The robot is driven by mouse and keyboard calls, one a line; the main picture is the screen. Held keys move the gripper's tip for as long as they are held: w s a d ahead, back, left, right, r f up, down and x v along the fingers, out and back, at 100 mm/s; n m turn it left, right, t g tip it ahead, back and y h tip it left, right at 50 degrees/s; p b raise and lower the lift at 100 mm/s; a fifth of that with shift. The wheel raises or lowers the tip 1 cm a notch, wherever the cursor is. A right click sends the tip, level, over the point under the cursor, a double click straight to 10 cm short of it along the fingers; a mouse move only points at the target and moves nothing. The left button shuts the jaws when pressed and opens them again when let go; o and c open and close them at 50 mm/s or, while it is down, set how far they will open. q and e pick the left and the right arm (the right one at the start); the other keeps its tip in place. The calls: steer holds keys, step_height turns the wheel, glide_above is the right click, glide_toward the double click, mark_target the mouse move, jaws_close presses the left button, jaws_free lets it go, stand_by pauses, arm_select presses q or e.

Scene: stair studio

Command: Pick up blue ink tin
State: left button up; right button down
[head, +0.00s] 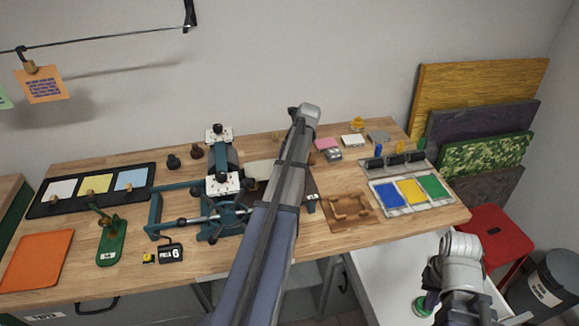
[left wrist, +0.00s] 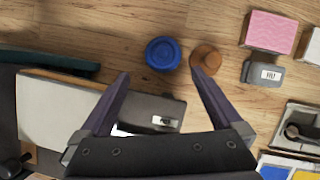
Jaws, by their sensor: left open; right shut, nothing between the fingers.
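The blue ink tin (left wrist: 163,53) is a round blue tin seen from above on the wooden table in the left wrist view. My left gripper (left wrist: 160,70) is open, and the tin lies beyond its fingertips, roughly centred between them; nothing is held. In the head view my left arm covers the middle of the table, and I cannot make out the tin or the left fingers there. My right gripper (head: 433,298) is shut and empty, low at the right over a white surface.
A brown round object (left wrist: 206,58) sits just right of the tin, overlapped by the right fingertip. A pink block (left wrist: 269,31) and grey block (left wrist: 263,73) are farther right. A teal press (head: 226,180) stands left of my arm; a colour tray (head: 410,190) lies right.

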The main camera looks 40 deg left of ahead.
arm_select(q)
steer(key=shift+f, duration=0.1)
steer(key=shift+b+x, duration=1.1)
steer(key=shift+b, duration=0.1)
steer(key=b+x, duration=0.4)
steer(key=x, duration=0.1)
steer(key=shift+w+a+f+b, duration=0.1)
steer(key=shift+w+f+b, duration=0.05)
steer(key=shift+w+b, duration=0.25)
steer(key=shift+s, duration=0.1)
steer(key=shift+c, duration=0.2)
jaws_close()
